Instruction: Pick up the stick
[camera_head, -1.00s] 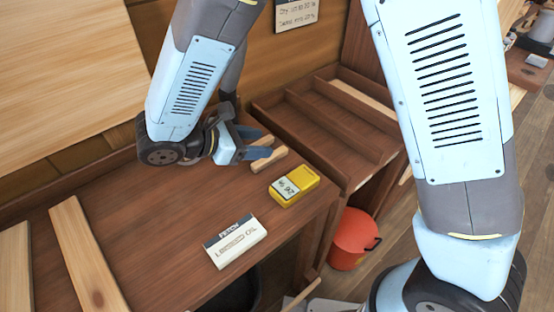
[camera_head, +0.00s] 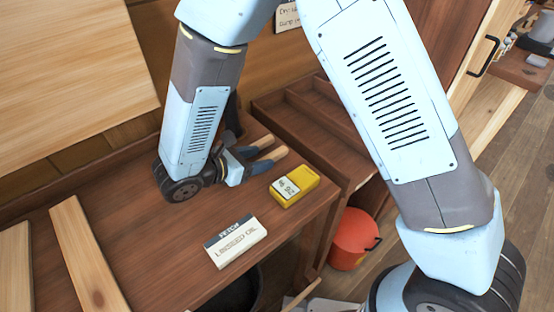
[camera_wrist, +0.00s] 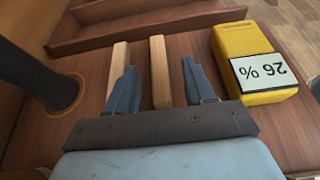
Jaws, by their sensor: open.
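Two pale wooden sticks lie on the brown bench, side by side. In the wrist view, one stick (camera_wrist: 159,75) lies between my open fingers, and the other stick (camera_wrist: 118,62) lies at the left finger, partly covered by it. My gripper (camera_wrist: 159,68) is open and points along the sticks, with nothing clamped. In the head view, my gripper (camera_head: 258,157) is low over the bench at the near ends of the sticks (camera_head: 277,154). It hides part of both, and I cannot tell how far it is above the bench.
A yellow meter (camera_head: 294,187) reading 26 % lies close to the right finger, also in the wrist view (camera_wrist: 243,41). A dark upright object (camera_wrist: 45,75) stands left of my gripper. A shelved tray (camera_head: 315,118) is beyond; a red bucket (camera_head: 352,240) stands below.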

